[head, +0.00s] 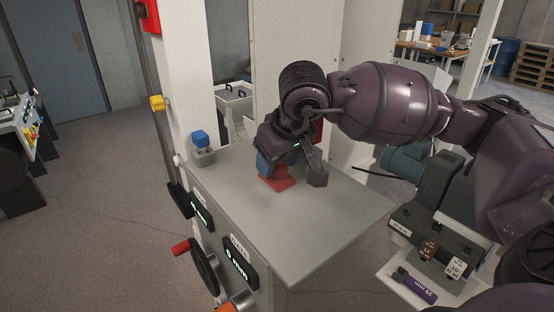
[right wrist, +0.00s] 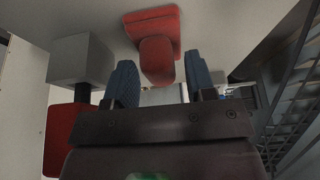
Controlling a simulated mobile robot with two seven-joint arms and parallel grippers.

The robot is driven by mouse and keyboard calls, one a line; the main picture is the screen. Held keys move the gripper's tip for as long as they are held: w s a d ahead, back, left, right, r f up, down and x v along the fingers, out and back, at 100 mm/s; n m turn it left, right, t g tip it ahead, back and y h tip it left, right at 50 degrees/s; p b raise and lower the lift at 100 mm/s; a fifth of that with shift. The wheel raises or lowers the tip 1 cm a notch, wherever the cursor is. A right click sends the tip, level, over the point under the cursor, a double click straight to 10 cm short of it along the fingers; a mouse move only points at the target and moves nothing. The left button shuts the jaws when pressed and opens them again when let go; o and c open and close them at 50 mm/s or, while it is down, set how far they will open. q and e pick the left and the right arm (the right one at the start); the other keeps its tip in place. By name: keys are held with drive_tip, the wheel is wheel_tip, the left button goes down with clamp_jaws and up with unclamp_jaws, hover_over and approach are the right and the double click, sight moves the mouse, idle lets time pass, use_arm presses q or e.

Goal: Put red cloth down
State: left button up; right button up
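The red cloth (head: 277,183) lies on the grey shelf top (head: 300,227), with part of it raised above a flat part. My right gripper (head: 280,165) is over the cloth, pointing down. In the right wrist view its two blue fingers (right wrist: 160,82) are apart, with the raised part of the cloth (right wrist: 157,58) showing between and just beyond them. A gap shows on each side, so the fingers look open and clear of the cloth. The gripper hides part of the cloth in the head view. My left gripper is not in view.
A blue-topped grey box (head: 203,155) stands at the shelf's left corner. A handwheel (head: 204,268) is below left.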

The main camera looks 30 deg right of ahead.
idle(0.3)
drive_tip(key=v, duration=1.2)
drive_tip(key=shift+r+b, duration=0.1)
drive_tip(key=shift+b, duration=0.2)
